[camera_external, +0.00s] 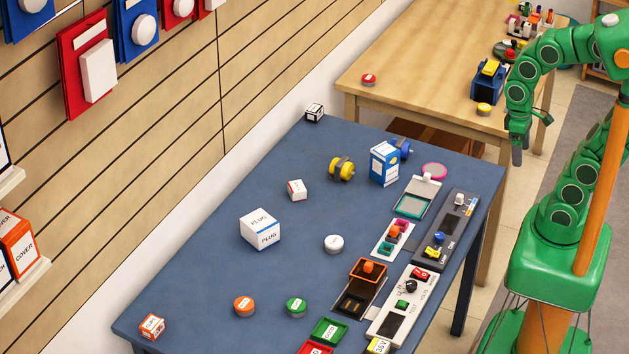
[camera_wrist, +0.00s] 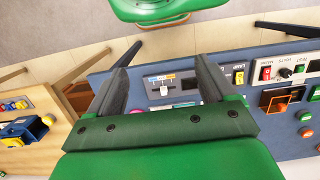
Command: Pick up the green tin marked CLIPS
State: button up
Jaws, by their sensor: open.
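A round green tin (camera_external: 296,306) with a white label stands on the near part of the blue table, right of a similar orange tin (camera_external: 244,306). Its lettering is too small to read surely. A small green round shape (camera_wrist: 306,116) at the right edge of the wrist view looks like the same tin. My gripper (camera_external: 517,150) hangs past the far right corner of the blue table, well away from the tin. In the wrist view my gripper (camera_wrist: 164,65) has its two fingers apart with nothing held between them.
The blue table (camera_external: 200,290) also holds a white tin (camera_external: 333,243), a PLUG box (camera_external: 260,229) and a blue box (camera_external: 384,163). Panels and switch boxes (camera_external: 403,305) line its right edge, close to the green tin. A wooden table (camera_external: 430,60) stands behind.

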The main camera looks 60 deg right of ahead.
jog(key=w+a+f+m+g+y, duration=0.1)
jog(key=w+a+f+m+y, duration=0.15)
jog(key=w+a, duration=1)
jog(key=w+a+f+m+g+y, duration=0.1)
jog(key=w+a+m+g+y, duration=0.2)
jog(key=w+a, duration=1)
jog(key=m+y, duration=0.7)
send_near(296, 303)
jog(key=shift+s+r+h, duration=0.25)
jog(key=shift+s+r, duration=0.05)
jog(key=shift+s, duration=0.5)
jog(key=shift+w+a+f, duration=0.15)
jog(key=shift+a+f, duration=0.25)
jog(key=shift+f, duration=0.15)
jog(key=shift+w+a+x, duration=0.1)
jog(key=shift+w+x, duration=0.05)
jog(key=shift+x, duration=1.75)
jog(key=shift+w+a+x, duration=0.15)
jog(key=shift+w+x, duration=0.05)
jog(key=shift+x, duration=1.65)
jog(key=shift+r, duration=0.15)
jog(key=c, duration=1.1)
